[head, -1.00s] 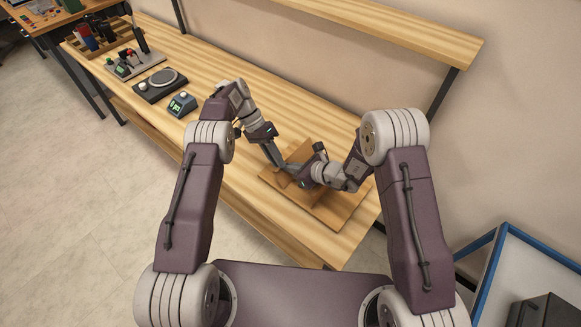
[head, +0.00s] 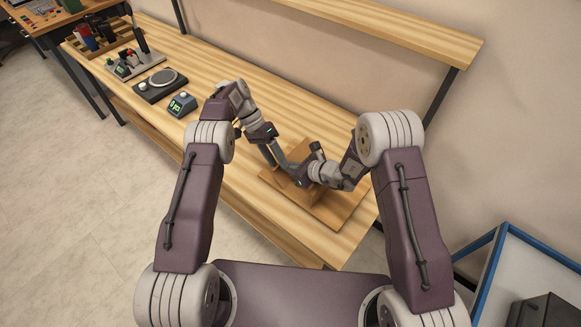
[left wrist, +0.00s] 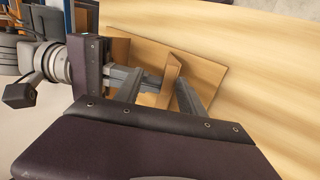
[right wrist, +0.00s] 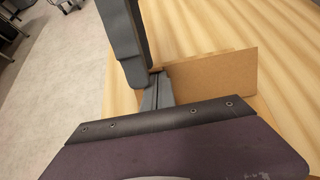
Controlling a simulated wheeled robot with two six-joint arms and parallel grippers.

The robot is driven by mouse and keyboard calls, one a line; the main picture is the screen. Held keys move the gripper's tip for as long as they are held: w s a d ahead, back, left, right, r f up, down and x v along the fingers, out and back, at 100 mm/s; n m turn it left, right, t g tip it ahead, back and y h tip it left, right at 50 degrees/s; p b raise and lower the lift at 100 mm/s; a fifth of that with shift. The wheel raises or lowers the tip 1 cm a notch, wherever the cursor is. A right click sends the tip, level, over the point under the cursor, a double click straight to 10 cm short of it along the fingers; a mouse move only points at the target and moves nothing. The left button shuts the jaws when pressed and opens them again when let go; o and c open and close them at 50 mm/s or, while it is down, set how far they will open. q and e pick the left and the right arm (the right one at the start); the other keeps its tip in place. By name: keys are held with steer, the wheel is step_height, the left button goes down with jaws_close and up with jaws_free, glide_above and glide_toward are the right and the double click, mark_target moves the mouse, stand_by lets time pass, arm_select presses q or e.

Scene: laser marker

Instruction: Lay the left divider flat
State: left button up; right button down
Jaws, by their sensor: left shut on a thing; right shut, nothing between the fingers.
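A brown board with thin panels (head: 327,213) lies at the near right part of the bench. My left gripper (head: 276,157) reaches down at its left side. In the left wrist view, a thin brown divider (left wrist: 170,78) stands up between the left fingers, which are shut on it. My right gripper (right wrist: 157,88) is shut and empty, low over the board and close to the left fingers. A brown panel (right wrist: 215,76) stands just beyond its tips. In the head view, the grippers hide much of the divider, so its exact tilt cannot be told.
A control box with a green display (head: 182,104), a round-plate device (head: 160,84) and a switch stand (head: 135,64) sit further left on the bench. A shelf (head: 400,25) runs along the wall. The bench between the devices and the board is mostly clear.

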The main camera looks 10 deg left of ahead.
arm_select(q)
step_height(320, 180, up, 10)
steer(key=n, duration=0.1)
arm_select(e)
steer(key=shift+w, duration=0.1)
steer(key=shift+a+f+b, duration=0.15)
steer(key=shift+f+b, duration=0.1)
steer(key=shift+b, duration=0.6)
arm_select(q)
steer(key=s+a+f+n+t+y, duration=0.1)
steer(key=s+a+n+y, duration=0.1)
steer(key=s, duration=0.5)
steer(key=s+a+f+n+t+y, duration=0.2)
steer(key=s+a, duration=0.1)
steer(key=s, duration=0.5)
steer(key=s+a+f+n+t+y, duration=0.1)
steer(key=s+a+n+t, duration=0.1)
steer(key=s, duration=0.5)
steer(key=shift+s+a+f+y, duration=0.2)
steer(key=shift+a+f+y, duration=0.1)
steer(key=shift+y, duration=0.1)
arm_select(e)
steer(key=shift+r, duration=0.25)
